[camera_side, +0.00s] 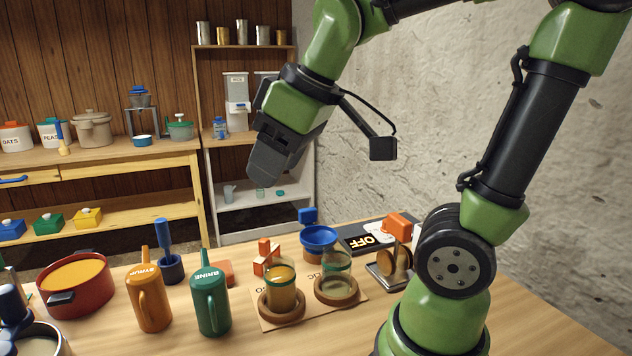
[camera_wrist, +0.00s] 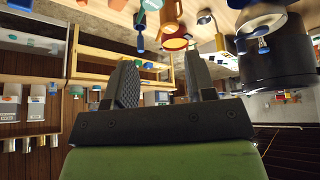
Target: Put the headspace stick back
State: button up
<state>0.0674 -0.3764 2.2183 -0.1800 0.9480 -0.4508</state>
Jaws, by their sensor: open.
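A blue-handled tool (camera_side: 164,238) stands upright in a dark blue cup (camera_side: 171,270) behind the orange and green jugs; I cannot tell for sure that it is the headspace stick. It also shows in the wrist view (camera_wrist: 140,35). An amber-filled jar (camera_side: 281,292) and a jar with little visible in it (camera_side: 337,285) stand on round wooden rests. My gripper (camera_side: 266,172) is high above the table, well clear of the jars. In the wrist view my gripper (camera_wrist: 160,82) has its fingers wide apart with nothing between them.
An orange SYRUP jug (camera_side: 149,298), a green BRINE jug (camera_side: 211,301) and a red pot (camera_side: 77,288) stand at left. An orange piece (camera_side: 266,258) is behind the amber jar.

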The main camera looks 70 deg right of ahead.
jog(key=s+a+f+m+t+y, duration=0.1)
jog(key=s+a+m, duration=0.2)
jog(key=s+m, duration=0.2)
jog(key=shift+s+a+t+y, duration=0.15)
jog(key=shift+s+t+y, duration=0.2)
jog(key=shift+s, duration=0.4)
dwell(0.4)
